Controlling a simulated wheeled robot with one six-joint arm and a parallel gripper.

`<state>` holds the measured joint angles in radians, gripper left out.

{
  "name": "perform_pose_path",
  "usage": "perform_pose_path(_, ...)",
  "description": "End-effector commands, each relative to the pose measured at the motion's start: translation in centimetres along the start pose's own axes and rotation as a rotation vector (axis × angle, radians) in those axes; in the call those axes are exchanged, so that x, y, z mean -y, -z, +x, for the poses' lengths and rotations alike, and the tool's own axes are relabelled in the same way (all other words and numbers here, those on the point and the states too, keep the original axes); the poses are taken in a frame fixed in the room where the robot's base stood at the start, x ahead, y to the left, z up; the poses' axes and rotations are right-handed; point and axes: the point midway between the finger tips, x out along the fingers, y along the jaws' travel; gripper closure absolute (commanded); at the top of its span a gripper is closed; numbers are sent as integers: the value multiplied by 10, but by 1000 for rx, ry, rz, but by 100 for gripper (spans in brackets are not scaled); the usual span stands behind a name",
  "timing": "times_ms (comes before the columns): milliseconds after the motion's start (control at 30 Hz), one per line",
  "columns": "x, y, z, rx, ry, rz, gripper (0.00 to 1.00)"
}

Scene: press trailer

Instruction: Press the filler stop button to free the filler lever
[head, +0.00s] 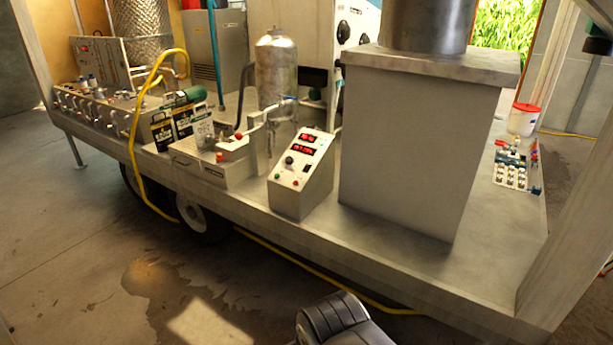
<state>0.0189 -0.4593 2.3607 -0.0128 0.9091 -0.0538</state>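A grey sloped control box (303,194) stands near the front edge of the trailer deck, with two red number displays, a black knob and small buttons on its face. A small red button (296,183) sits low on that face; I cannot read its label. Left of the box is a low metal filler-like unit (205,170) with a white block and red parts on top. A thin white arm with a red end (268,112) beside it may be the filler lever; I cannot tell for sure. My gripper is not in view; only a dark rounded part of my arm shows at the bottom.
A large grey cabinet (410,150) stands right of the control box. A metal cylinder (276,70) stands behind. A yellow hose (133,150) hangs over the front edge at left and runs along the floor. The floor before the trailer is mostly clear.

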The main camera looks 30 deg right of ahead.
Motion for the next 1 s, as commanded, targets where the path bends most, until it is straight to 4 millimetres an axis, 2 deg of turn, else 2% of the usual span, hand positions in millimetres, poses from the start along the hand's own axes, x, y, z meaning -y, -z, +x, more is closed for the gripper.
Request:
perform_pose_path(67,0,0,0,0,0,0,38)
perform_pose_path(800,0,0,0,0,0,0,99)
perform_pose_path(1000,0,0,0,0,0,0,100)
